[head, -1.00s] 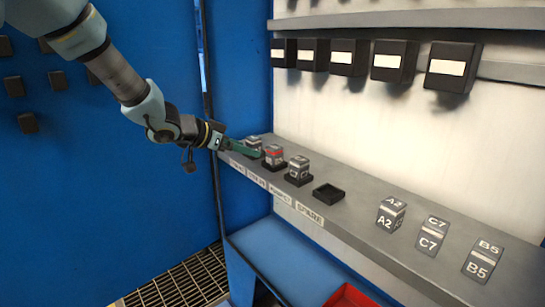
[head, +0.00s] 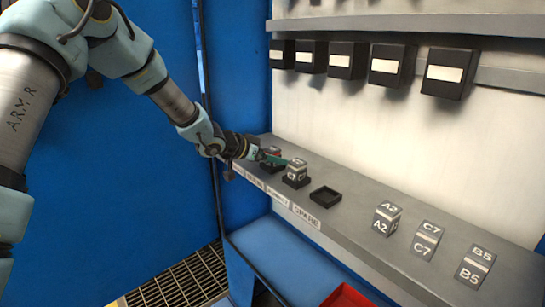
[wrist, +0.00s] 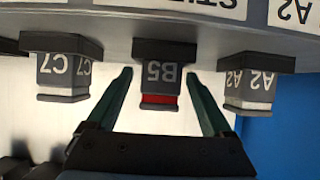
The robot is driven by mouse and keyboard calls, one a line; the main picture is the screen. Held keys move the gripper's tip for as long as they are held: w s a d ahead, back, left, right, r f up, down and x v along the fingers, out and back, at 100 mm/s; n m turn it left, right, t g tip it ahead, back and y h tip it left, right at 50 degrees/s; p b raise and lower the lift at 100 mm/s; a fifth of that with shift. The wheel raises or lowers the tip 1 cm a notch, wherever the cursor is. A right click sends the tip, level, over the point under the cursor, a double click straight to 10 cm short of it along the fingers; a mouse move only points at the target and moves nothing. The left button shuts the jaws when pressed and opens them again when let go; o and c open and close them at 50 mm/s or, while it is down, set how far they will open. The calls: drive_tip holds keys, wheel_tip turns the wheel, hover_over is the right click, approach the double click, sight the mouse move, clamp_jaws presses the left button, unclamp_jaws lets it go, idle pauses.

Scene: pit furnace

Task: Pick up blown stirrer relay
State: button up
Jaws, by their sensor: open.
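The relay with a red band, marked B5, sits in a black socket (wrist: 165,50) in the wrist view, which shows things upside down. The red-banded relay (wrist: 160,82) is between the two green fingers of my gripper (wrist: 160,75), with a gap on each side. The label by its socket reads partly "STI" (wrist: 205,4). In the head view my gripper (head: 274,160) is at the shelf row and partly covers the red-banded relay (head: 273,150). My gripper is open and holds nothing.
A C7 relay (wrist: 62,72) and an A2 relay (wrist: 250,90) flank it closely in their sockets. An empty socket (head: 325,197) stands by the SPARE label (head: 306,214). Loose relays A2 (head: 387,218), C7 (head: 427,240) and B5 (head: 475,268) stand along the shelf. A red bin (head: 347,297) is below.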

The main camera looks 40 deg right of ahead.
clamp_jaws()
idle(0.7)
